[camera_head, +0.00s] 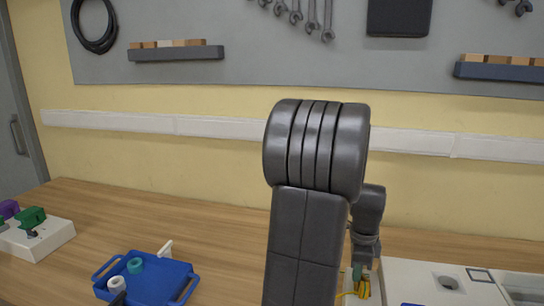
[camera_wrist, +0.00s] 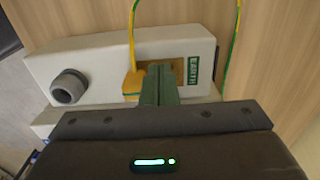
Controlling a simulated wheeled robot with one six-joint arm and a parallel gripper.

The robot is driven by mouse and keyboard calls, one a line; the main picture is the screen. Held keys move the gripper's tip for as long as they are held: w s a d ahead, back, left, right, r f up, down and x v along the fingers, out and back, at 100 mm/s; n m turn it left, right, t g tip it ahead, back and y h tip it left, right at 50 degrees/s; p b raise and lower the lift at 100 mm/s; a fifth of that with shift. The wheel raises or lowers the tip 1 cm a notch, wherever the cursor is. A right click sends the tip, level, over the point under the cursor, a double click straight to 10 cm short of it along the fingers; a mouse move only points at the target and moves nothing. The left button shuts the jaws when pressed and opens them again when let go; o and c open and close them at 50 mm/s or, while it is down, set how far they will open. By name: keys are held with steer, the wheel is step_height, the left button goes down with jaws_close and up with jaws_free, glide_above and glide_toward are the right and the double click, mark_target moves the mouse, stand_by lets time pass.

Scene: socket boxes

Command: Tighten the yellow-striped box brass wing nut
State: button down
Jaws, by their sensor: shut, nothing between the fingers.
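In the wrist view a white box (camera_wrist: 105,62) has a green EARTH label (camera_wrist: 192,70) and a dark grey round fitting (camera_wrist: 69,87) at its left. A yellow-and-green striped wire (camera_wrist: 133,30) runs down to a yellow piece (camera_wrist: 133,84) at the box's recess. My gripper (camera_wrist: 160,70) is shut and empty, its green-grey fingers together in front of the recess, beside the yellow piece. I cannot make out the brass wing nut; the fingers cover part of the recess. In the head view my gripper (camera_head: 357,271) is partly hidden by my arm, near yellow wire (camera_head: 363,288).
In the head view a white box top (camera_head: 418,276) lies right of my gripper. A blue tray (camera_head: 150,283) with small parts stands left of my arm, and a white box with green and purple parts (camera_head: 48,237) is farther left. Wooden table (camera_head: 150,215) between them is clear.

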steer(key=shift+w+r+p, duration=0.1)
steer(key=shift+w+p, duration=0.2)
steer(key=shift+p, duration=0.2)
steer(key=shift+w+d+p, duration=0.15)
steer(key=shift+w+p, duration=0.35)
steer(key=shift+p, duration=0.1)
stand_by(0.6)
steer(key=shift+w+a, duration=0.25)
steer(key=shift+a, duration=0.05)
step_height(320, 180, up, 6)
steer(key=p, duration=0.5)
